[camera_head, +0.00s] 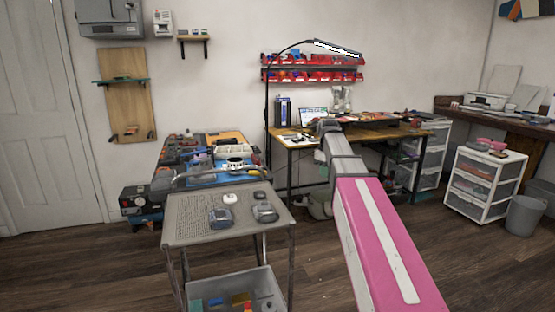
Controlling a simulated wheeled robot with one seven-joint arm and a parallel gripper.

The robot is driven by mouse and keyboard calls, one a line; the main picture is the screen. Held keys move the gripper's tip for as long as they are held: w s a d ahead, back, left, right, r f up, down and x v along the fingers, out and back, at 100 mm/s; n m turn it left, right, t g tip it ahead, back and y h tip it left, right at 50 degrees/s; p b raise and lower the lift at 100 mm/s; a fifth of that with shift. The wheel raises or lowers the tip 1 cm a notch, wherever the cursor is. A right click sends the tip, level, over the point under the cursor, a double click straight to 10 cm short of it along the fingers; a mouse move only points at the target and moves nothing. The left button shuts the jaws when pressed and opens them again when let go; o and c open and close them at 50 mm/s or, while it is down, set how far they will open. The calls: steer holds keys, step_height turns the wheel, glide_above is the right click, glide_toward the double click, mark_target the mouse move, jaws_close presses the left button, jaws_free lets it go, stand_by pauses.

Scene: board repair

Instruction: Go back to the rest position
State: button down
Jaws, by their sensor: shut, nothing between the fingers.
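My arm reaches from the lower right of the head view, with a pink link in front and grey links beyond it, towards the wooden workbench (375,134). My gripper (328,126) is small and dark at the arm's far end, in front of the bench. It is shut and empty. Its fingers are too small to make out, and I cannot tell whether it touches anything.
A grey cart (185,232) with small devices on top stands front left. A cluttered blue-topped table (205,180) is behind it. A white drawer unit (484,185) and a grey bin (525,216) stand right. Floor (315,270) between cart and arm is clear.

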steer(key=s+f+m, duration=0.4)
steer(key=s+f, duration=0.6)
steer(key=f, duration=0.5)
steer(key=s+f+m, duration=0.5)
steer(key=s+f, duration=0.6)
steer(key=f, duration=0.5)
steer(key=shift+s+f+m, duration=0.15)
steer(key=shift+f+m, duration=0.15)
